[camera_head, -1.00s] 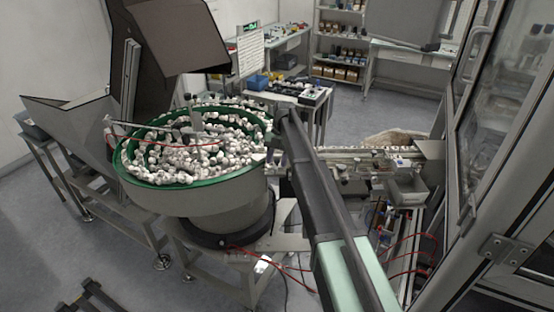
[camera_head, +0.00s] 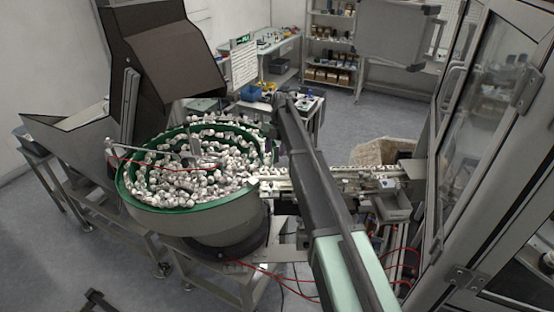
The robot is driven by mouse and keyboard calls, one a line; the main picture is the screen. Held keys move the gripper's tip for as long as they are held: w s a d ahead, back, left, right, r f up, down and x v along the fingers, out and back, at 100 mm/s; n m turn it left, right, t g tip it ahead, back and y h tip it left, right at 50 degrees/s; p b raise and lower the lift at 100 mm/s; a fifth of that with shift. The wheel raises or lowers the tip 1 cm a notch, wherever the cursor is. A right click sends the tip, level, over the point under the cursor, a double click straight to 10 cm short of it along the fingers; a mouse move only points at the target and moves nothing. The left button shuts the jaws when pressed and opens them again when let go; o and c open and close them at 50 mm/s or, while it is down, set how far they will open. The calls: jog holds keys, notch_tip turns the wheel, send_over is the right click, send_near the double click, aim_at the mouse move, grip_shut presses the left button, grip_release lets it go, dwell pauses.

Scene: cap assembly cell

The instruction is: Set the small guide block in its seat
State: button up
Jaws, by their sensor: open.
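I cannot pick out the small guide block or its seat at this size. The linear feed track (camera_head: 345,180), where small parts sit in a row, runs right from the bowl's edge. My arm reaches up from the bottom of the view, and its dark link crosses in front of the track's left part. My gripper cannot be made out; the arm's far end is by the bowl's right rim, and anything beyond it is hidden.
A green-lined feeder bowl (camera_head: 190,205) full of white and grey caps stands left of my arm. A dark hopper (camera_head: 165,55) rises behind it. A grey bin (camera_head: 392,207) hangs at the track's right end. A glazed machine frame (camera_head: 490,100) closes the right side.

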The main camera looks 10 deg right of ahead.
jog(key=s+a+f+m+t+h, duration=0.1)
jog(key=s+a+m+t+h, duration=0.1)
jog(key=s+m, duration=2.7)
jog(key=s+t, duration=0.1)
jog(key=s, duration=0.8)
jog(key=shift+a+f+t, duration=0.15)
jog(key=shift+f+t, duration=0.05)
jog(key=shift+t, duration=0.1)
jog(key=shift+s, duration=0.1)
